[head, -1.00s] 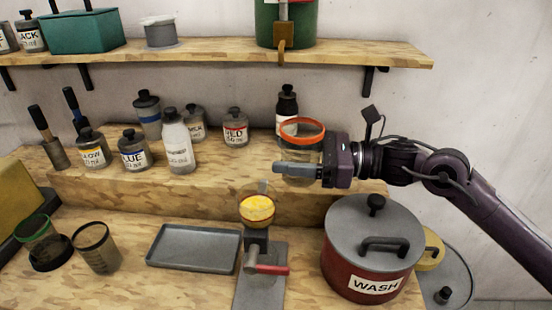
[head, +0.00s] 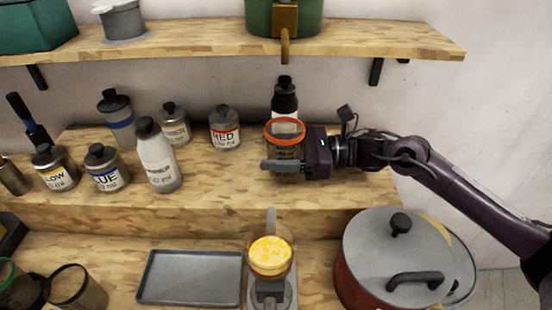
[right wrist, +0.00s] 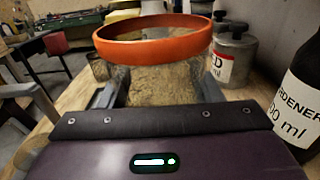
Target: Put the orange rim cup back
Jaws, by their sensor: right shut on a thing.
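The orange rim cup (head: 285,131) is a clear cup with a bright orange band around its top. It is upright at the right part of the raised wooden step (head: 230,190), in front of a dark bottle. My right gripper (head: 284,165) is shut on it from the right, with fingers on either side of its body below the rim. In the right wrist view the orange rim (right wrist: 155,40) fills the upper middle, between the fingers. I cannot tell whether the cup's base touches the step. My left gripper is not in view.
A dark bottle (head: 285,98) stands close behind the cup, and the RED jar (head: 224,130) stands to its left. Several jars and bottles fill the step's left side. Below are a grey tray (head: 190,278), a cup of yellow contents (head: 270,258) and a lidded pot (head: 395,250).

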